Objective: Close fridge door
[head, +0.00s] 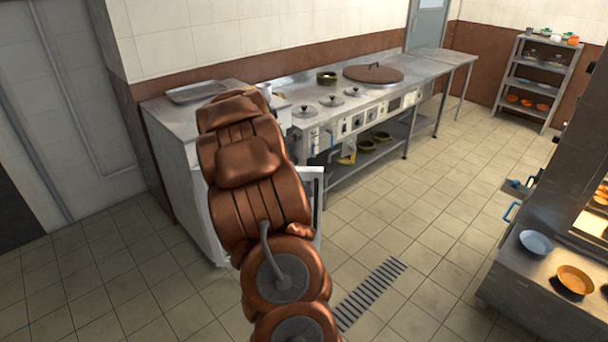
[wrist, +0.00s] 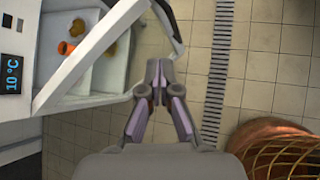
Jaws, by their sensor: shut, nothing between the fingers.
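The fridge (head: 207,215) is a low white unit under a steel top at the left end of the counter. Its door (head: 319,190) stands open, a pale panel jutting out just right of my arm, which hides most of it. In the wrist view the fridge's display (wrist: 12,75) reads 10 °C, and orange and yellow food shows in the pale interior. The door's dark-edged end (wrist: 168,22) shows at the top. My gripper (wrist: 157,72) is shut and empty, just below that end in the picture; I cannot tell whether they touch. My arm hides the gripper in the head view.
The steel cooking counter (head: 300,118) runs back along the wall with lidded pots. A floor drain grate (head: 370,292) lies right of my arm. Another steel counter (head: 520,262) with plates stands at right. Tiled floor between them is clear.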

